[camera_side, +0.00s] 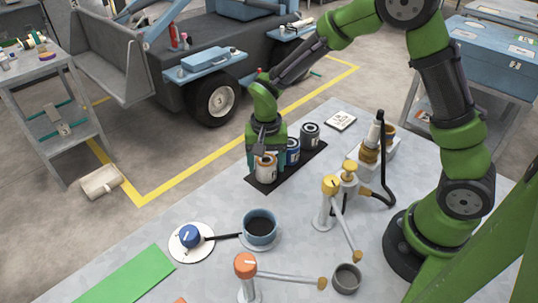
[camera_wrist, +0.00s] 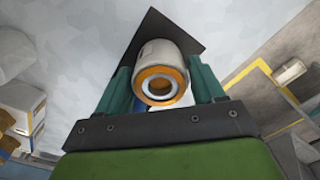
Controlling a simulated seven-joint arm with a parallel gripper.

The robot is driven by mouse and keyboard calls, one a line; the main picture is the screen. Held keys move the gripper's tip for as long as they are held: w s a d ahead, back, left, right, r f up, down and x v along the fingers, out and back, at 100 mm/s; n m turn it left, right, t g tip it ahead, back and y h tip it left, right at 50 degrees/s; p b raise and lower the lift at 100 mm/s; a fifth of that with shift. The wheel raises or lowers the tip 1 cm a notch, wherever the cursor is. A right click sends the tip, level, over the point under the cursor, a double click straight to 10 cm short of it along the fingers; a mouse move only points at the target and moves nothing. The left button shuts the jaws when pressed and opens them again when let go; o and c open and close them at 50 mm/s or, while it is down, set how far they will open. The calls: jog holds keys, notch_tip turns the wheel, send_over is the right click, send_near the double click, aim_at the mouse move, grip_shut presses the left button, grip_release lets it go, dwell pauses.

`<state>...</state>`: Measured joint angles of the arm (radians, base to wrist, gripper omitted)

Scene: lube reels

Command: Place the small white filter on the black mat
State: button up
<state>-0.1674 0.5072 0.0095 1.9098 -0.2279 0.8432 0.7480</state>
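The small white filter (camera_side: 265,168) has an orange end and is upright at the near left end of the black mat (camera_side: 291,177). In the wrist view the filter (camera_wrist: 158,53) shows its orange ring and dark centre hole, with the mat (camera_wrist: 155,27) behind it. My gripper (camera_side: 265,155) points down over it. In the wrist view the two green fingers of my gripper (camera_wrist: 161,88) are against both sides of the filter. I cannot tell whether the filter's base touches the mat.
A blue canister (camera_side: 293,151) and a dark grey canister (camera_side: 310,135) stand on the mat just behind the filter. A yellow-topped lever stand (camera_side: 329,187), a blue cup (camera_side: 260,228) and an orange-topped lever stand (camera_side: 245,265) are nearer. The table left of the mat is clear.

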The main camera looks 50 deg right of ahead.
aim_at(267, 159)
jog(key=shift+o, duration=1.1)
notch_tip(267, 159, up, 12)
jog(key=s+d+r+n+t+y, duration=0.1)
jog(key=s+d+r+n+t, duration=0.1)
jog(key=s, duration=0.6)
jog(key=s+d+r+n+t+y, duration=0.1)
jog(key=s+r+n+t, duration=0.2)
jog(key=s+r+t, duration=0.2)
jog(key=s+r, duration=0.2)
jog(key=s, duration=0.1)
jog(key=shift+d+r, duration=0.2)
jog(key=shift+d, duration=0.15)
